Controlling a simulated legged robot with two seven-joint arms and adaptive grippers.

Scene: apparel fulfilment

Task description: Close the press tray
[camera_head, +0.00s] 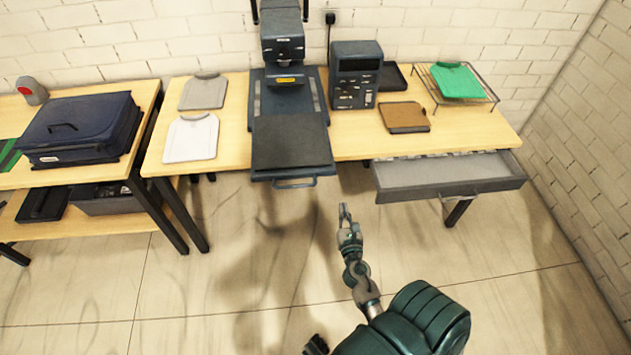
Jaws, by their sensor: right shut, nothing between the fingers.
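The heat press (284,45) stands at the back of the table. Its dark press tray (291,148) is pulled out toward me and overhangs the table's front edge, with a handle (295,184) on its front. My right gripper (344,212) is shut and empty, in front of the table, below and right of the tray handle and apart from it. My left gripper is not clearly in view; only a small dark part shows at the bottom edge.
A grey drawer (448,178) hangs open under the table's right side. Grey (203,92) and white (191,138) shirts lie left.

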